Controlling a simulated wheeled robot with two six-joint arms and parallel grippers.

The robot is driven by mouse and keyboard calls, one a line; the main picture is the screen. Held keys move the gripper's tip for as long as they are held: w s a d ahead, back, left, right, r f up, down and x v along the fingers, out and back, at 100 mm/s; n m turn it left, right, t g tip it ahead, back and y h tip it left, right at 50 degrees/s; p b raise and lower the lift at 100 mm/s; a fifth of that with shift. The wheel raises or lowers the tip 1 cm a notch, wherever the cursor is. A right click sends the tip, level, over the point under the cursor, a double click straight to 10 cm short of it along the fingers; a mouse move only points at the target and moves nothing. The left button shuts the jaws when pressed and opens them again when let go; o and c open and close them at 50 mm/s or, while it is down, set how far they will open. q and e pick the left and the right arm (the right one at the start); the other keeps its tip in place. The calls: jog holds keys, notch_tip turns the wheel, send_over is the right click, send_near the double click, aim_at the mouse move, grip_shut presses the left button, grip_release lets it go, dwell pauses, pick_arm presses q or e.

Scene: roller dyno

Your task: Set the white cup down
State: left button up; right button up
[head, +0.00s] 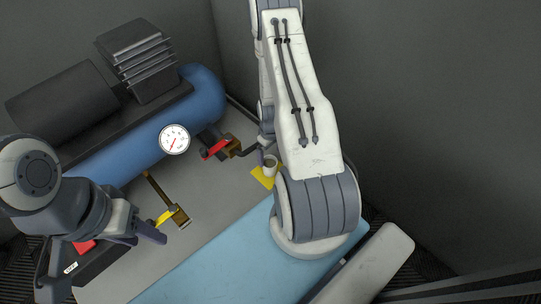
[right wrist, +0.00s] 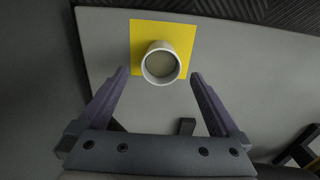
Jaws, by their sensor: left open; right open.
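The white cup (head: 270,166) stands upright on a yellow square (head: 261,178) on the grey surface. In the right wrist view the cup (right wrist: 160,63) is seen from above over the yellow square (right wrist: 141,35), with its round mouth facing the camera. My right gripper (right wrist: 160,73) is open, with one fingertip on each side of the cup and a visible gap to both. In the head view my right arm hides most of that gripper. My left gripper (head: 146,236) is open and empty at lower left, well away from the cup.
A blue tank (head: 205,92) with a dark motor and a white gauge (head: 174,139) stands at back left. A red-handled valve (head: 215,149) is left of the cup; a yellow-handled valve (head: 165,216) is near my left gripper. A light-blue mat (head: 210,268) lies in front.

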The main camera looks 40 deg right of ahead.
notch_tip(320, 180, up, 8)
jog(key=p, duration=0.4)
jog(key=shift+r, duration=0.25)
